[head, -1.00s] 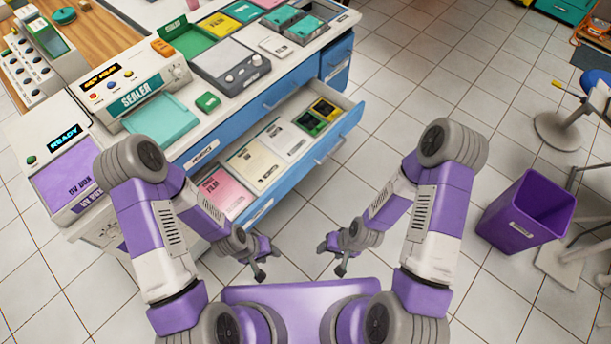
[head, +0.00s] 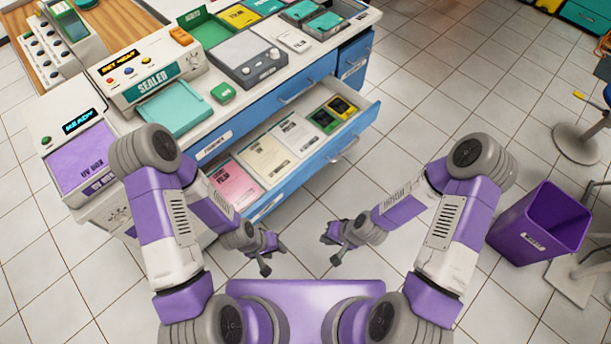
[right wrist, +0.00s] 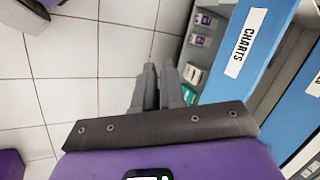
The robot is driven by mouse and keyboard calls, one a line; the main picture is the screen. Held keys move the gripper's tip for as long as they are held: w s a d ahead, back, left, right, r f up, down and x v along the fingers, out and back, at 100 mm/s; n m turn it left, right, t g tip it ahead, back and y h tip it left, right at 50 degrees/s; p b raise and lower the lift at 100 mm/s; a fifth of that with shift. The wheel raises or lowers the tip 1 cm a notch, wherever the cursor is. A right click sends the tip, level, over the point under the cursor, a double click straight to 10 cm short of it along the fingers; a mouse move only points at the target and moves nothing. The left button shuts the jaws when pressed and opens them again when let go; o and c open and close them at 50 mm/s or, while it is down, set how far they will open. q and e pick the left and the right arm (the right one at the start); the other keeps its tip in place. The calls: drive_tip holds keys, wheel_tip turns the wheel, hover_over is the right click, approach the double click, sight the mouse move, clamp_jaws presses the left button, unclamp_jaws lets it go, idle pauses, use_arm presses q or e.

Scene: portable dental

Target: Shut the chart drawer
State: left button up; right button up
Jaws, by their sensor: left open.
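The chart drawer (head: 318,159) stands pulled out from the blue and white cabinet, with folders, sheets and small boxes inside. Its blue front bears a CHARTS label (right wrist: 245,42) in the right wrist view, where the picture lies turned on its side. My left gripper (head: 267,254) is open and empty in front of the drawer's left part. My right gripper (head: 333,244) is in front of the drawer, apart from its front in the head view. Its fingers (right wrist: 160,85) look close together in the wrist view, but their gap is unclear. They hold nothing visible.
The cabinet top (head: 240,110) carries a sealer (head: 150,75), a UV box (head: 80,160) and trays. A lower shelf with small boxes (right wrist: 198,45) shows under the drawer. A purple bin (head: 540,225) stands on the right. Tiled floor lies clear between drawer and bin.

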sight(299, 174)
drive_tip(key=w, duration=0.2)
drive_tip(key=w+a+r+m+t+b, duration=0.1)
drive_tip(key=w, duration=0.1)
drive_tip(key=w+m+t+y, duration=0.1)
drive_tip(key=w, duration=0.1)
drive_tip(key=shift+w+a+r, duration=0.1)
drive_tip(key=shift+a+r, duration=0.05)
drive_tip(key=shift+r, duration=0.05)
clamp_jaws()
drive_tip(key=w+d+r+m+t+b, duration=0.25)
drive_tip(key=w+r, duration=0.25)
drive_tip(key=w, duration=0.3)
drive_tip(key=shift+m+t, duration=0.25)
drive_tip(key=b+x, duration=0.1)
drive_tip(key=x, duration=0.3)
drive_tip(key=a+r+b+x, duration=0.1)
drive_tip(key=x, duration=0.3)
drive_tip(key=b+x, duration=0.1)
drive_tip(key=x, duration=0.3)
drive_tip(key=shift+w+a+r, duration=0.25)
drive_tip(key=shift+w, duration=0.15)
drive_tip(key=shift+w+a, duration=0.4)
drive_tip(key=shift+r, duration=0.1)
